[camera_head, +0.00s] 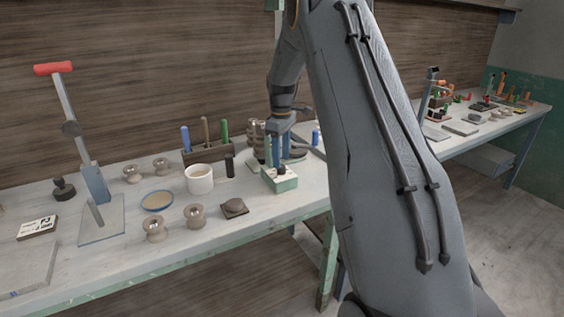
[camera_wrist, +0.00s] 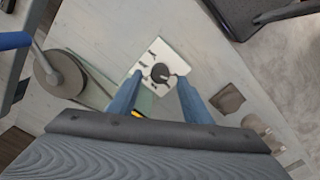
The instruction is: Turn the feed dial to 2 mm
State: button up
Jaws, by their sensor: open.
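The feed dial is a round black knob (camera_wrist: 160,73) on a white plate (camera_wrist: 152,54) with several small dark marks that I cannot read. Its setting is too small to tell. In the head view the plate tops a small pale green box (camera_head: 283,184) near the front of the bench, with the dark knob (camera_head: 281,169) on it. My gripper (camera_wrist: 160,78) is open; its two blue fingers reach toward the plate on either side of the knob. In the head view my gripper (camera_head: 277,161) is over the box. Whether the fingers touch the knob is not clear.
A wooden rack (camera_head: 208,153) with upright handled tools and a white mug (camera_head: 199,179) stand left of the box. A dark small block (camera_head: 234,208) lies front left. A grey wheel (camera_wrist: 60,73) is beside the plate. My arm hides the bench's middle right.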

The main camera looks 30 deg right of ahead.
aim_at(281, 170)
jog(key=shift+f+p, duration=0.35)
jog(key=shift+f, duration=1.3)
jog(key=c, duration=1.1)
jog(key=shift+o, duration=0.2)
